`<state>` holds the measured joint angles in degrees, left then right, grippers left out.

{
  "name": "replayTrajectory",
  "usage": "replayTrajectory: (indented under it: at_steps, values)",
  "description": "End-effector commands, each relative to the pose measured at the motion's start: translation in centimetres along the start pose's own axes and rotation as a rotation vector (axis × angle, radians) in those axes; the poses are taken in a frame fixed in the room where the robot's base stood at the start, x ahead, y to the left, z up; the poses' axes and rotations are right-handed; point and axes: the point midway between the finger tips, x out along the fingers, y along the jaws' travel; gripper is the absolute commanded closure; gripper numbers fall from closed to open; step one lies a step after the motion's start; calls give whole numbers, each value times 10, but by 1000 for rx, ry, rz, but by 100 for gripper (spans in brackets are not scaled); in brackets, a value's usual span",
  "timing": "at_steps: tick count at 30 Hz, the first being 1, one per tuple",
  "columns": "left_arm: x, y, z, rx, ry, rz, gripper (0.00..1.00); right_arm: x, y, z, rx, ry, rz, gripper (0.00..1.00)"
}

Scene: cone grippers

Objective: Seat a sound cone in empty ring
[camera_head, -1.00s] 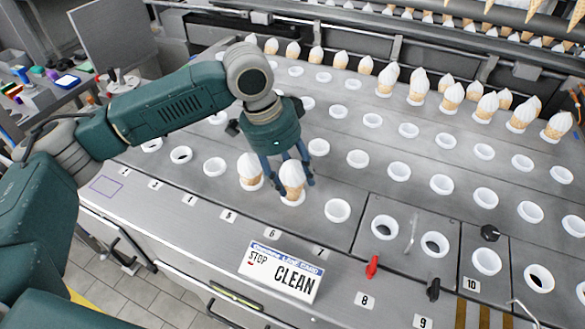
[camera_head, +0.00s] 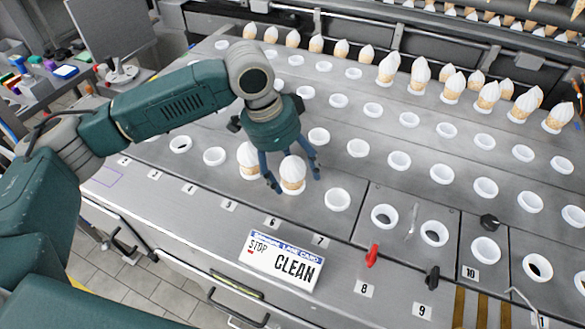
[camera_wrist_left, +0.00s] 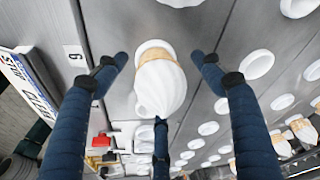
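My left gripper (camera_head: 293,178) is open, its fingers spread around a cone with a white top (camera_head: 293,170) in the front row. This cone stands in a white ring (camera_head: 292,188). In the left wrist view the same cone (camera_wrist_left: 160,88) is between the gripper's fingertips (camera_wrist_left: 159,80), with gaps at the two side fingers; the third finger overlaps the tip of its white top. An empty ring (camera_head: 337,199) is just right of the gripper. My right gripper is not in view.
Rows of empty white rings (camera_head: 399,160) fill the grey deck (camera_head: 330,235). Several cones (camera_head: 389,68) stand along the back rows. A CLEAN sign (camera_head: 281,263) sits on the front edge. A red knob (camera_head: 371,256) and a black knob (camera_head: 432,277) stick up front right.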

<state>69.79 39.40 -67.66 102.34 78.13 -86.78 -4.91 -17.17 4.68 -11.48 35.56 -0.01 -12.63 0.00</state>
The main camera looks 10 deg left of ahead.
Motion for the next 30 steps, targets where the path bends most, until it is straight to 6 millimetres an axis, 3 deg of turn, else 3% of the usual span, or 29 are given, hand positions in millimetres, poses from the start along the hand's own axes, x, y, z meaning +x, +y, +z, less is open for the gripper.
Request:
replayTrajectory:
  at_steps: [10, 24, 30]
  values:
    - [-10, -1, -1, -1, 2, -2, 32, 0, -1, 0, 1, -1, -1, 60]
    - [-100, -1, -1, 0, 2, -3, 32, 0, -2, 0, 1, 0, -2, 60]
    - [-118, 0, 0, 0, 1, -1, 32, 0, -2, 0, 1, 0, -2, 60]
